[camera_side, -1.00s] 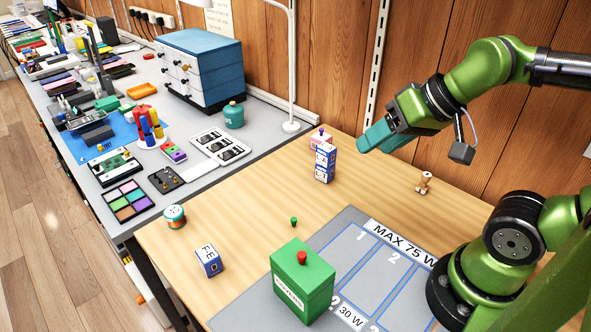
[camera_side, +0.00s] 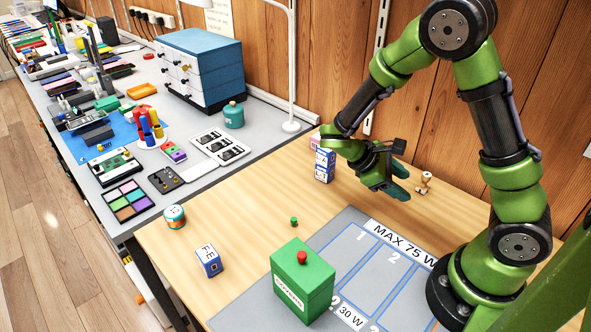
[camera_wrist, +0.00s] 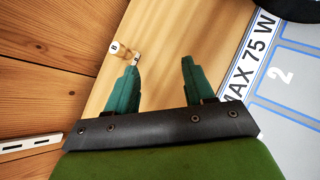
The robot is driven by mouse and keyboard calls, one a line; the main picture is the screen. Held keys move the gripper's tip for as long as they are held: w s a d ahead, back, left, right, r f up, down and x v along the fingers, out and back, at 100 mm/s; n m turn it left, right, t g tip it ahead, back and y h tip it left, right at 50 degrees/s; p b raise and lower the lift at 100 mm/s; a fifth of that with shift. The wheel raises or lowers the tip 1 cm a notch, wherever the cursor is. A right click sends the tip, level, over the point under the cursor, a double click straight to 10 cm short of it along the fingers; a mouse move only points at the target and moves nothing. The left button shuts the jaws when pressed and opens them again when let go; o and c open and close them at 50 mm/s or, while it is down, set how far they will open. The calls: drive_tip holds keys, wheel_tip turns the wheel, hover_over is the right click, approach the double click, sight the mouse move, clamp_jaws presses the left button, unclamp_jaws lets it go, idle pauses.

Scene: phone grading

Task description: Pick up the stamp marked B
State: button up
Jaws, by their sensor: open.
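A small wooden stamp (camera_side: 424,182) with a pale end stands on the wooden table by the back wall, right of my gripper (camera_side: 401,181). In the wrist view the stamp (camera_wrist: 125,52) lies beyond and left of my left finger, and a dark mark that looks like a B shows on its pale end. My gripper shows in the wrist view (camera_wrist: 160,66) with its two teal fingers apart and only bare wood between them. It is close to the stamp, and I see no contact.
Blue-and-white boxes (camera_side: 325,165) are stacked left of my gripper, with a pink item partly hidden behind. A grey mat (camera_side: 350,218) marked MAX 75 W lies in front. A green box (camera_side: 302,282) with a red knob stands on its left part. Bare wood lies between.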

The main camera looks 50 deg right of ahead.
sight(423, 176)
drive_tip(key=d+f+n+h, duration=0.1)
drive_tip(key=h, duration=0.1)
drive_tip(key=d+f+n+g+h, duration=0.1)
drive_tip(key=d+n+h, duration=0.1)
drive_tip(key=w+d+f+n+g+h, duration=0.1)
drive_tip(key=d+n+h, duration=0.1)
drive_tip(key=h, duration=0.1)
drive_tip(key=shift+f, duration=0.3)
drive_tip(key=shift+w+d+f+n+h, duration=0.25)
drive_tip(key=shift+d+n+h, duration=0.2)
drive_tip(key=shift+n+h, duration=0.15)
drive_tip(key=x, duration=0.7)
drive_tip(key=shift+s+d+f, duration=0.1)
drive_tip(key=shift+d+f, duration=0.05)
drive_tip(key=shift+d, duration=0.05)
drive_tip(key=shift+c, duration=0.3)
drive_tip(key=c, duration=0.9)
